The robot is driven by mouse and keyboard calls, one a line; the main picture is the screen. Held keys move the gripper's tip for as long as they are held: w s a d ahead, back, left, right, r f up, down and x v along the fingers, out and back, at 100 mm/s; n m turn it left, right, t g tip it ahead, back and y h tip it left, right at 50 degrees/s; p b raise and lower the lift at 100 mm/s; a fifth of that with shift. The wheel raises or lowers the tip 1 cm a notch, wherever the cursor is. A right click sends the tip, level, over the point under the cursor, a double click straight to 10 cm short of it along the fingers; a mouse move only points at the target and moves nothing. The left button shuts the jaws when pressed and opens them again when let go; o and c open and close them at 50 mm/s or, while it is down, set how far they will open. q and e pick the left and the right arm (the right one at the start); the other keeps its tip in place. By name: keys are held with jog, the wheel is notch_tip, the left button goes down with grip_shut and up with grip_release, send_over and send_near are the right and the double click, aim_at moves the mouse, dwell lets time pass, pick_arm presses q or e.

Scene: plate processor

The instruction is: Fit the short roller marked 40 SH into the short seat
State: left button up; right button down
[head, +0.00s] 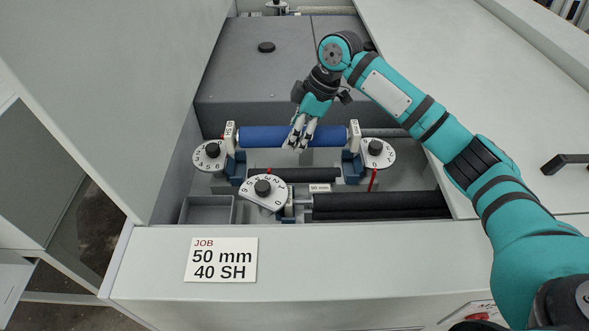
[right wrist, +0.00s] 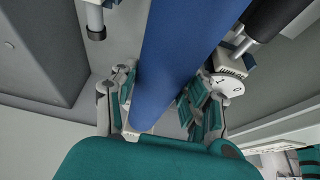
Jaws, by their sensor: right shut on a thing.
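A blue roller (head: 262,137) lies level across the machine's well, with a pale marked end piece at its left (head: 230,136) and right (head: 354,136); the marks are too small to read. My right gripper (head: 300,136) is shut on the blue roller near its middle. In the right wrist view the blue roller (right wrist: 178,45) runs between the two fingers. Blue brackets stand below its left end (head: 236,166) and right end (head: 352,168). I cannot tell whether the roller rests in them. My left gripper is not in view.
Numbered dials stand at left (head: 198,162), right (head: 387,160) and front (head: 275,201). Dark rollers (head: 380,205) lie at the front of the well, near a 50 mm label (head: 319,188). The job card (head: 221,260) reads 50 mm 40 SH. A grey tray (head: 208,222) sits front left.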

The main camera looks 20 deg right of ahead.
aim_at(317, 129)
notch_tip(317, 129, down, 5)
jog(key=shift+f+p, duration=0.1)
jog(key=shift+p, duration=0.4)
notch_tip(317, 129, down, 3)
jog(key=shift+s+r+p, duration=0.1)
jog(key=shift+p, duration=0.25)
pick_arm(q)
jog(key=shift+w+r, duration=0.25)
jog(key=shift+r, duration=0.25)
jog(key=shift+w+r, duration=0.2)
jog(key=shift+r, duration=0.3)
pick_arm(e)
jog(key=shift+f, duration=0.4)
jog(key=c, duration=0.6)
grip_release()
jog(key=shift+c, duration=0.2)
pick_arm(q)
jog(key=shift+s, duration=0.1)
pick_arm(e)
jog(key=shift+d+r, duration=0.15)
jog(key=shift+r, duration=0.3)
pick_arm(q)
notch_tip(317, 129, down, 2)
jog(key=shift+b, duration=1.05)
pick_arm(e)
jog(key=v, duration=1.1)
jog(key=shift+s+d+r, duration=0.1)
jog(key=shift+d+r, duration=0.05)
jog(key=shift+r, duration=0.1)
